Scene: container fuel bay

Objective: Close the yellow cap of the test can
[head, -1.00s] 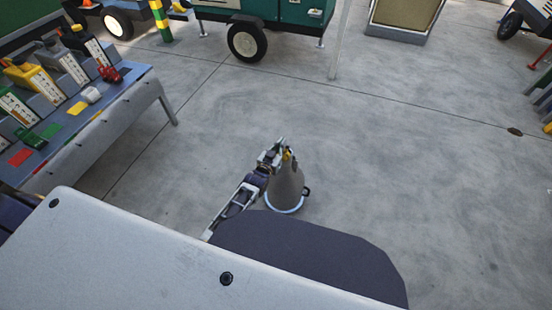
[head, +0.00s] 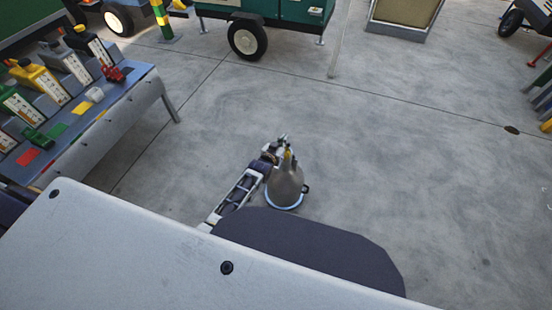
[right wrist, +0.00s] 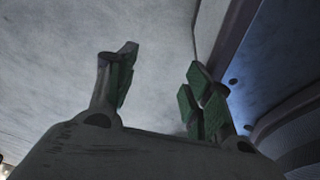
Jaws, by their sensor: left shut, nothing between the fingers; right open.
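The grey, cone-shaped test can (head: 286,186) stands upright on the floor near the middle of the head view, with a pale blue ring at its base and a dark handle on its right side. Its small yellow cap (head: 289,155) shows at the top; whether it is open or shut is too small to tell. My left gripper (head: 284,139) is shut and empty, at the top of the can just behind the cap; contact cannot be told. My right gripper (right wrist: 160,78) is open and empty in the right wrist view, with green-padded fingers apart.
A bench (head: 95,122) at left holds several coloured cans and small items. A green trailer (head: 280,15) stands at the back, near a thin pale post (head: 340,45). The concrete floor (head: 420,150) right of the can is clear.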

